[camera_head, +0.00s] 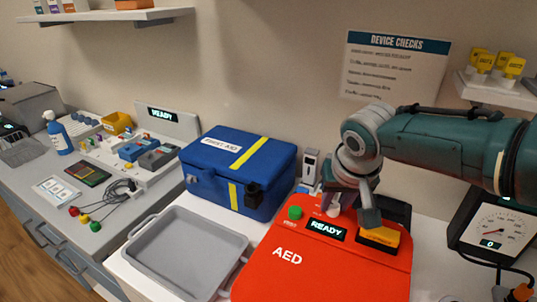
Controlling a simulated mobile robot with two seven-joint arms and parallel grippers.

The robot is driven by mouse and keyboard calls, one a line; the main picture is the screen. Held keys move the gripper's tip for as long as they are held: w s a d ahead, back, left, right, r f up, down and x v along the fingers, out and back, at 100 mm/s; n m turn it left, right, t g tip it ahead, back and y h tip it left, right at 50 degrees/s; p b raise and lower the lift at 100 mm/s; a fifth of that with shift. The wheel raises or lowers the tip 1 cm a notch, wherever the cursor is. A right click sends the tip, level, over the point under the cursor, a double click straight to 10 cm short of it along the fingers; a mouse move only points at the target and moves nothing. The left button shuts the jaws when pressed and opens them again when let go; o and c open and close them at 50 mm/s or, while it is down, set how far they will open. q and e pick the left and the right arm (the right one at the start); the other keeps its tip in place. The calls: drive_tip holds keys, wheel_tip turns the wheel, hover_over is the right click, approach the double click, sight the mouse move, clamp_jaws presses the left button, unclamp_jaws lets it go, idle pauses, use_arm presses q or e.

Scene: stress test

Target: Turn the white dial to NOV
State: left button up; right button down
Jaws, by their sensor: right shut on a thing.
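The red AED case (285,272) lies on the white counter with a lit READY display (326,231), a green button and an orange block (379,239). My right gripper (347,206) reaches down over the case's upper part, its fingers shut on a small white knob (333,209), which looks like the white dial. The fingers and wrist cover much of it, and I cannot read month marks or its setting. My left gripper is not in view.
A blue first aid box (205,158) and a grey tray (180,277) stand left of the case. A round-faced gauge (498,232) stands at right. A small white device (309,168) is behind the gripper. A DEVICE CHECKS sign (394,66) hangs on the wall.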

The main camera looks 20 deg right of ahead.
drive_tip(key=shift+m, duration=0.3)
drive_tip(key=c, duration=0.6)
unclamp_jaws()
drive_tip(key=shift+s+r+p, duration=0.1)
drive_tip(key=shift+r+p, duration=0.2)
drive_tip(key=shift+p, duration=0.05)
drive_tip(key=p+v, duration=0.4)
drive_tip(key=v, duration=0.5)
drive_tip(key=shift+a+p, duration=0.15)
drive_tip(key=shift+p, duration=0.25)
drive_tip(key=shift+r, duration=0.1)
